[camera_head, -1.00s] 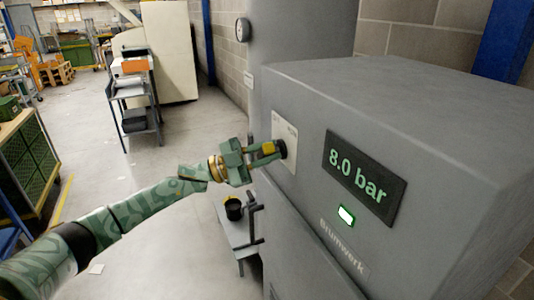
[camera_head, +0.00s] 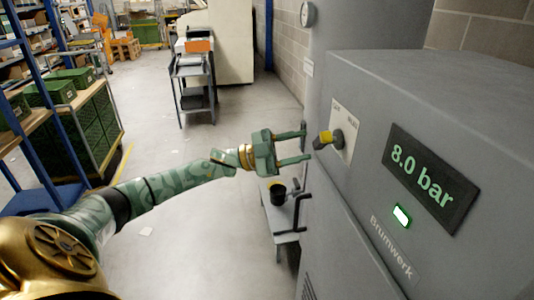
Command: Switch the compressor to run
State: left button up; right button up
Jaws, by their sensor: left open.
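The compressor (camera_head: 345,215) is a large grey cabinet on the right, marked "Brumwerk". Its dark display (camera_head: 432,180) reads 8.0 bar, and a small rectangle below it (camera_head: 402,215) glows green-white. A rotary switch (camera_head: 327,139) with a yellow-marked dark handle sits on a pale label plate (camera_head: 344,119); the plate's lettering is too small to read surely. The handle points left, out toward my gripper. My left gripper (camera_head: 307,146) is open and empty, just left of the switch and apart from it. My right gripper is out of view.
A small grey cart (camera_head: 279,222) with a black cup (camera_head: 278,194) stands below my left gripper, beside the compressor. A shelf trolley (camera_head: 193,75) stands farther back. Green crates (camera_head: 88,140) are on the left.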

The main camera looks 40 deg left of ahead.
pick_arm(q)
jog(key=v, duration=1)
jog(key=shift+b, duration=0.3)
